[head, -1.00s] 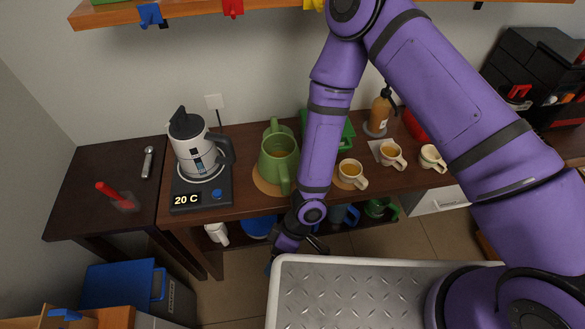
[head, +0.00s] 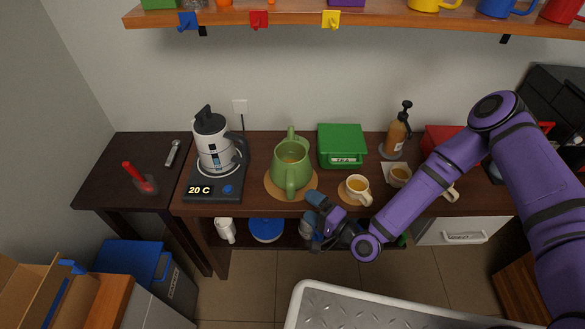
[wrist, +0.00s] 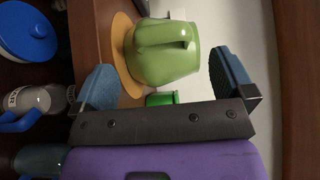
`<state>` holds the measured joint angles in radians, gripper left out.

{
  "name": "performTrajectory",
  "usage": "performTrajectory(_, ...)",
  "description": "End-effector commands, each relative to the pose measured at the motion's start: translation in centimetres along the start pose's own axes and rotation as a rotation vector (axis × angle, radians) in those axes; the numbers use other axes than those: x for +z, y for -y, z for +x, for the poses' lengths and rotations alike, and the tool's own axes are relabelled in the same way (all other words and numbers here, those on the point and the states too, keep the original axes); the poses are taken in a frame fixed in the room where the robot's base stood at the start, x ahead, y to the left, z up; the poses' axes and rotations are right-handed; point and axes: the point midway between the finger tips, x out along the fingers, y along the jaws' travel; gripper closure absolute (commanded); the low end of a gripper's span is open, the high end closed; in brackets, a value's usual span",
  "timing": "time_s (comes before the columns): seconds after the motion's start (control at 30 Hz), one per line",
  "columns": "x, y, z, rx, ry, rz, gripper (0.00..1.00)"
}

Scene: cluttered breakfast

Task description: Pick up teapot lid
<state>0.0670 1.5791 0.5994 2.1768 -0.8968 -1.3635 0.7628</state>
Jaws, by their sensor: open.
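A green teapot (head: 291,165) stands upright on a round cork mat (head: 270,183) on the dark counter. I cannot make out a separate green teapot lid in either view. My gripper (head: 314,218) is open and empty at the counter's front edge, in front of and right of the teapot. In the wrist view, the teapot (wrist: 162,50) shows beyond and between the spread fingers (wrist: 165,75), apart from them. A blue round lid-like thing with a knob (wrist: 28,30) is on the lower shelf; it also shows in the head view (head: 266,229).
A kettle (head: 215,145) on its base stands left of the teapot. A green box (head: 342,145), a cup of tea (head: 357,188) and a pump bottle (head: 397,135) are to the right. A shelf (head: 230,14) hangs above.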

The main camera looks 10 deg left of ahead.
Motion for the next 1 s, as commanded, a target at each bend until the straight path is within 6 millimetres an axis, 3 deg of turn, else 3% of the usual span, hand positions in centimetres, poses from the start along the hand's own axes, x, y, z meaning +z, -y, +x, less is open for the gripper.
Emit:
performTrajectory(0.2,0.1,0.0,3.2,0.0,0.004,-0.003,0.0)
performTrajectory(0.47,0.3,0.1,5.0,0.0,0.004,-0.004,0.0)
performTrajectory(0.7,0.6,0.3,8.2,0.0,0.004,-0.005,0.0)
performTrajectory(1.0,0.5,0.2,9.0,0.002,0.002,-0.002,0.0)
